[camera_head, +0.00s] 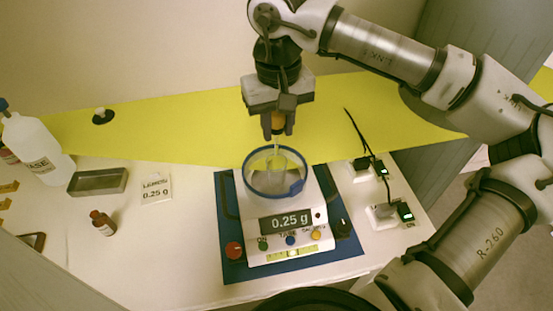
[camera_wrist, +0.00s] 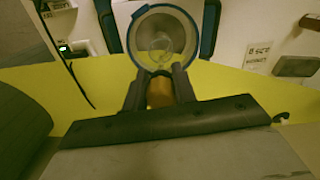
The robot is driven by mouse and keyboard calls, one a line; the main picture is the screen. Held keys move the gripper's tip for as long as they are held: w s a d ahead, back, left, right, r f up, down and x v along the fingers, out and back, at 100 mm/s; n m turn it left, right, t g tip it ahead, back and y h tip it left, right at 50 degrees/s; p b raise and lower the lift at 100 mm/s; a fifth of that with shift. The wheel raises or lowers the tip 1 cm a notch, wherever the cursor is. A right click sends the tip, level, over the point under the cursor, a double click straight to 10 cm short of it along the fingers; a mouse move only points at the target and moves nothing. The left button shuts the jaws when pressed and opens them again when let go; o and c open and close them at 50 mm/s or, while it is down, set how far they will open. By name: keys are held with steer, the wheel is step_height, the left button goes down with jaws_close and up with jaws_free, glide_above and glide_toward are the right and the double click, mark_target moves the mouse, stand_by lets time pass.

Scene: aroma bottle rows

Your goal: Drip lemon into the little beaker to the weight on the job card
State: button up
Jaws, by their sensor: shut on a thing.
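My gripper (camera_head: 277,132) points down over the scale and is shut on an orange-brown dropper bulb (camera_head: 278,121). A thin clear tube seems to hang below it. The bulb also shows between the fingers in the wrist view (camera_wrist: 160,93). The little glass beaker (camera_head: 280,164) stands inside a blue-rimmed clear ring (camera_head: 273,193) on the scale (camera_head: 262,245). The display (camera_head: 288,221) reads 0.25 g. The job card (camera_head: 156,189) reads 0.25 g under a small name, likely lemon. Whether a drop hangs from the tube is too small to tell.
A white bottle (camera_head: 37,150) leans at far left. Power adapters with cables (camera_head: 383,213) lie right. A yellow band (camera_head: 180,125) crosses behind the scale.

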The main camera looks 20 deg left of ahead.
mark_target(277, 116)
steer(key=shift+r, duration=0.1)
steer(key=shift+r+p, duration=1.3)
steer(key=shift+r, duration=0.65)
steer(key=shift+f, duration=0.1)
